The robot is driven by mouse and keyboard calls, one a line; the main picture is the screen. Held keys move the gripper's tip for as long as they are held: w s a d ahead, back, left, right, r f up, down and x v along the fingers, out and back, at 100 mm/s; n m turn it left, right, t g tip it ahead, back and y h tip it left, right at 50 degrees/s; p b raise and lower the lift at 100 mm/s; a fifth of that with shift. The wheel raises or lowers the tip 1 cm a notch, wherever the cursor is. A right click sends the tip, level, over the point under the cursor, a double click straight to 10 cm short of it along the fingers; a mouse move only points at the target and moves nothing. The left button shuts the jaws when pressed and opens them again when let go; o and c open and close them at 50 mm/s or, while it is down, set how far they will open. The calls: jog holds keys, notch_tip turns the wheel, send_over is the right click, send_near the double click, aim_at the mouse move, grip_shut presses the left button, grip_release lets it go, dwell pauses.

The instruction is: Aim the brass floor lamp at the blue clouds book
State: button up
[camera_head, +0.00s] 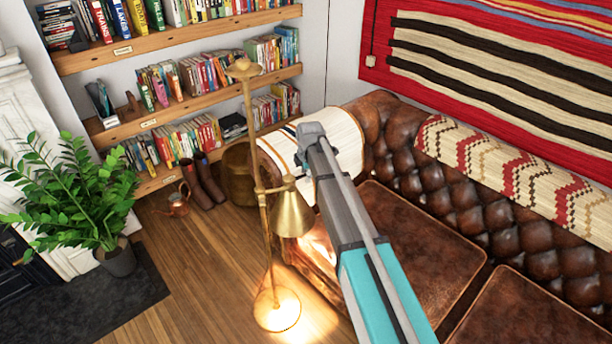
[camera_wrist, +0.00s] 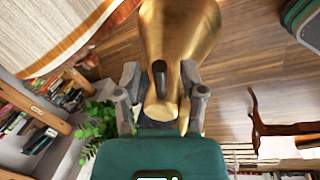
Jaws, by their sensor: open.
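The brass floor lamp (camera_head: 250,140) stands on a round lit base beside the sofa. Its cone shade (camera_head: 293,212) hangs at the right of the pole, open end down, throwing light on the floor and sofa side. In the wrist view the brass shade (camera_wrist: 180,30) fills the upper middle. My gripper (camera_wrist: 160,78) is open, with one finger on each side of a small dark stub at the shade's narrow end; contact is unclear. I cannot pick out the blue clouds book for sure; a dark bluish upright cover (camera_head: 101,98) stands on the middle shelf.
The brown leather sofa (camera_head: 400,170) with draped blankets lies right of the lamp, under my arm. Wooden bookshelves (camera_head: 180,40) line the back wall. Boots (camera_head: 203,182), a copper watering can (camera_head: 178,203) and a potted plant (camera_head: 75,200) stand left. Wooden floor is clear between.

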grip_shut()
